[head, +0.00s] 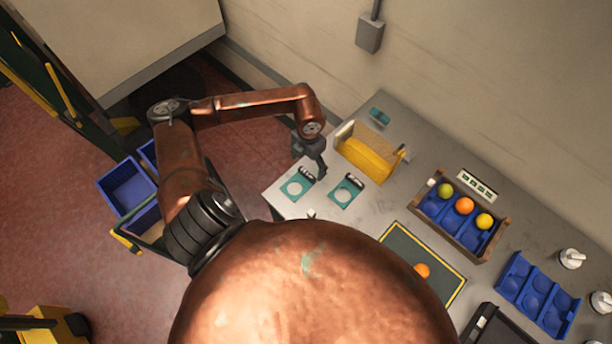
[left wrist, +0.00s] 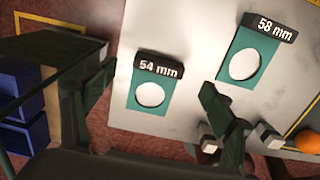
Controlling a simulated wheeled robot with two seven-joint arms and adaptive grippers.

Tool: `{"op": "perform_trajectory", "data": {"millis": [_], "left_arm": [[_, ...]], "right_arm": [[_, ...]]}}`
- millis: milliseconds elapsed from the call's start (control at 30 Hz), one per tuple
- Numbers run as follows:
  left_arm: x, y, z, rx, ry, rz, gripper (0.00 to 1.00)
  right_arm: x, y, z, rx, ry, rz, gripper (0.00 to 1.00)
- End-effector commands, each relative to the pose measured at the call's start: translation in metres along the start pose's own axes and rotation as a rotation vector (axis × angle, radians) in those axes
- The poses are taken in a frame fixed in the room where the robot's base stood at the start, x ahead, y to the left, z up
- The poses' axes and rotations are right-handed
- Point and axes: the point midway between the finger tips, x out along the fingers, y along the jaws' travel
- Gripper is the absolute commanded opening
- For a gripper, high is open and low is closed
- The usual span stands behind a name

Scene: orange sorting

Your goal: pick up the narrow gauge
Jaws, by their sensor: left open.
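The narrow gauge is a teal plate with a round white hole and a black "54 mm" label (left wrist: 158,67); it lies flat on the grey table in the left wrist view. In the head view it is the left one of two teal gauges (head: 289,195), near the table's left corner. My left gripper (head: 318,168) is above the table by the gauges. In the left wrist view its open fingers (left wrist: 156,84) are on either side of the narrow gauge, with nothing between them held. My right gripper cannot be made out clearly.
The wider "58 mm" gauge (left wrist: 263,57) lies right of the narrow one. A yellow holder (head: 366,158) stands behind. A wooden crate with fruit (head: 414,207), a dark mat with an orange (head: 400,236) and a blue tray (head: 517,270) are to the right. Blue bins (head: 117,184) stand left.

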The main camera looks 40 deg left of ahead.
Motion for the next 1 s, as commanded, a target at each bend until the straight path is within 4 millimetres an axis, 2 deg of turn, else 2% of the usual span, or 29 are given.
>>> {"op": "perform_trajectory", "data": {"millis": [400,700,1000], "left_arm": [[0.051,0.000,0.005,0.002,0.000,-0.005,0.77],[0.057,-0.001,0.006,0.005,-0.002,-0.004,0.77],[0.057,-0.001,0.006,0.005,-0.002,-0.005,0.56]], "right_arm": [[-0.016,-0.003,0.000,0.003,-0.002,-0.004,0.40],[-0.016,-0.003,-0.001,0.003,-0.001,-0.003,0.40],[-0.016,-0.003,-0.003,0.002,0.002,-0.003,0.40]]}}
